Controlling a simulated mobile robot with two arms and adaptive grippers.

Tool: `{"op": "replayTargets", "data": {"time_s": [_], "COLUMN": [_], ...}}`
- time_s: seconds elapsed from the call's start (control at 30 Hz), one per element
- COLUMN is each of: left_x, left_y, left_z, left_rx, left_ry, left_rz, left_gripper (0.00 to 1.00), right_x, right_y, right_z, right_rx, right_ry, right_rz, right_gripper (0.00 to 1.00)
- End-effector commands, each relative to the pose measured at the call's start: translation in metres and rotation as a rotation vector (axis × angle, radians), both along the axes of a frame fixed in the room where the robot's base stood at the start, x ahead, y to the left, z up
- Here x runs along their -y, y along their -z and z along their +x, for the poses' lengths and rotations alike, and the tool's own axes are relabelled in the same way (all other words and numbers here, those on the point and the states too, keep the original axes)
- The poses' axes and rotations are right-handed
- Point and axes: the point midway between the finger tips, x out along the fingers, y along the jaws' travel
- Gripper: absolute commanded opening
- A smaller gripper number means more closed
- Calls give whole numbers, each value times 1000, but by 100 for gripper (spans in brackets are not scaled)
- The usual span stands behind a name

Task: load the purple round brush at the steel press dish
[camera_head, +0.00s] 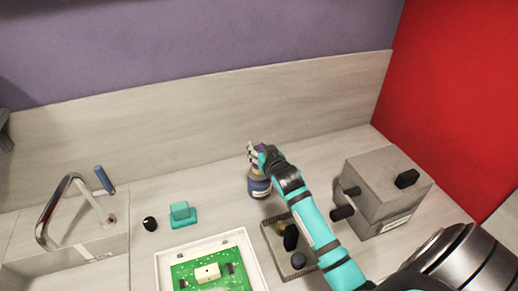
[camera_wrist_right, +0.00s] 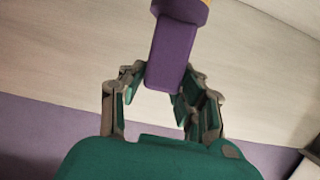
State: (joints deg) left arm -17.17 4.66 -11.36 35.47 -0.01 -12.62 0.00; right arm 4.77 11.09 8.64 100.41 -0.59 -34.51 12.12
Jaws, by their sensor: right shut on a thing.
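The purple brush (camera_wrist_right: 172,52) shows in the right wrist view as a purple block-like handle with a wider purple collar and a bit of tan at the top edge. My right gripper (camera_wrist_right: 165,92) is shut on the handle, one finger on each side. In the head view my right gripper (camera_head: 258,156) is at the back of the counter, with a bit of purple at its fingers. My left gripper is not in view.
A white tray with a green board (camera_head: 205,272) lies in front. A dark-rimmed tray (camera_head: 272,243) holds black pieces beside my right arm. A grey box (camera_head: 385,187) with black knobs stands right. A teal block (camera_head: 182,214), black knob (camera_head: 150,224) and curved metal tap (camera_head: 50,215) are left.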

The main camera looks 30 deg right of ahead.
Motion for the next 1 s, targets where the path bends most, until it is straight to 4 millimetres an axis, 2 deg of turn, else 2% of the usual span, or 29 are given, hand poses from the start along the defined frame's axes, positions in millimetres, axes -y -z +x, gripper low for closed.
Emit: {"op": "replayTargets", "data": {"time_s": [1.0], "left_x": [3], "left_y": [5], "left_z": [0], "left_rx": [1], "left_ry": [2], "left_rz": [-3], "left_gripper": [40], "right_x": [0], "right_y": [9], "right_z": [0], "right_rx": [1], "right_ry": [0], "right_rz": [0], "right_gripper": [0]}}
